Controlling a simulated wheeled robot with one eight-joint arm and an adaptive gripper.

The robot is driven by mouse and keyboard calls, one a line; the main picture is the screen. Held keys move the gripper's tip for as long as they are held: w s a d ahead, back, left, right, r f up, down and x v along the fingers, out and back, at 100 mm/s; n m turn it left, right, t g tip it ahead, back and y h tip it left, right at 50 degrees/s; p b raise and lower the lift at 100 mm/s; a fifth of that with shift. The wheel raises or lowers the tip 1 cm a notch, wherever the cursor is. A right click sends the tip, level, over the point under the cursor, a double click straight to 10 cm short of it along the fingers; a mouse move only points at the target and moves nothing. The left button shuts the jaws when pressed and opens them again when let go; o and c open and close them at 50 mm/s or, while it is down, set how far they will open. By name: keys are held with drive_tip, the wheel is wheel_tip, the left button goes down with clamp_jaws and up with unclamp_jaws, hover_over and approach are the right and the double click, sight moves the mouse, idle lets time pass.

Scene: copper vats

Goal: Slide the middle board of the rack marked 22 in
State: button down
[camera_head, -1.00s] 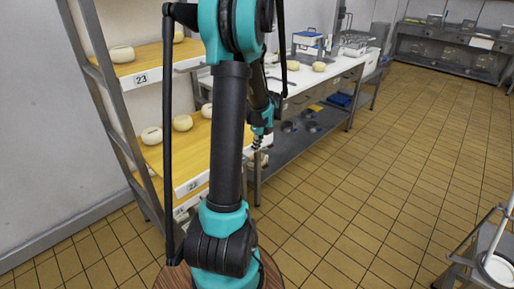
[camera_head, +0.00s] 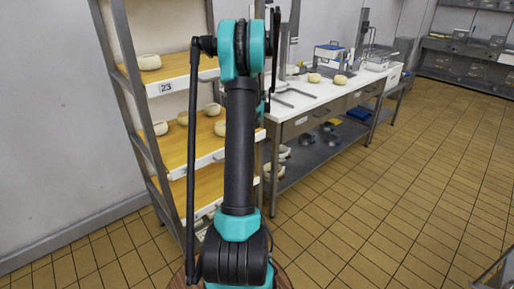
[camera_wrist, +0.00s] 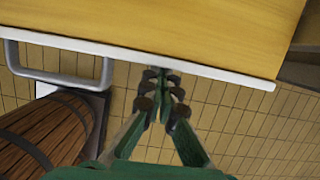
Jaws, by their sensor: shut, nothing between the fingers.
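The rack (camera_head: 136,100) stands at the left in the head view, with yellow boards one above another. The only mark I can read is 23, on the upper board (camera_head: 180,71); no 22 is legible. The middle board (camera_head: 205,145) has a white front edge and carries several pale round cheeses. My arm hides part of its right side. In the wrist view my gripper (camera_wrist: 161,73) is shut and empty, its fingertips at the white front edge of a yellow board (camera_wrist: 190,25). I cannot tell whether they touch it, or which board it is. The head view hides my gripper behind the arm.
A lower board (camera_head: 205,188) is below the middle one. A white-topped worktable (camera_head: 300,101) with utensils and cheeses stands right of the rack, with a grey lower shelf (camera_head: 310,155). Tiled floor (camera_head: 400,190) is clear to the right. A metal frame (camera_head: 497,272) shows at the lower right.

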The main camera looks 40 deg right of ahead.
drive_tip(key=shift+w+a, duration=0.2)
drive_tip(key=shift+w, duration=2.45)
